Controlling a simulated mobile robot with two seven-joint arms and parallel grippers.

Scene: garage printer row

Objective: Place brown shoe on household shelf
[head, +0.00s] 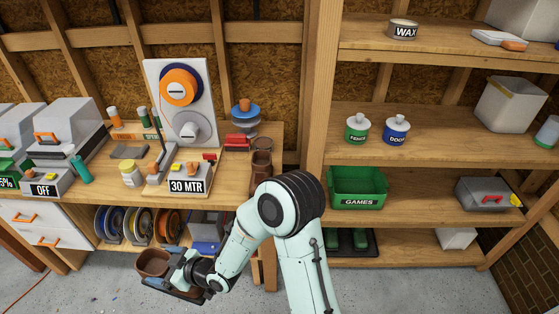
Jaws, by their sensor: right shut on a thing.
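My right gripper (180,273) is low in front of the workbench, shut on a brown shoe (152,262). The shoe has a dark sole and is held above the concrete floor; the gripper hides part of it. A second brown shoe or boot (262,162) stands on the bench top, at its right end. The wooden shelf unit (420,216) is to the right, well apart from the held shoe. My left gripper is not in view.
The shelves hold a green GAMES bin (358,188), FENCE (357,129) and DOOR (396,130) cans, a WAX tin (403,29) and a grey case (487,194). A black tray (373,243) holds green items low down. Bare board shows right of the bin.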

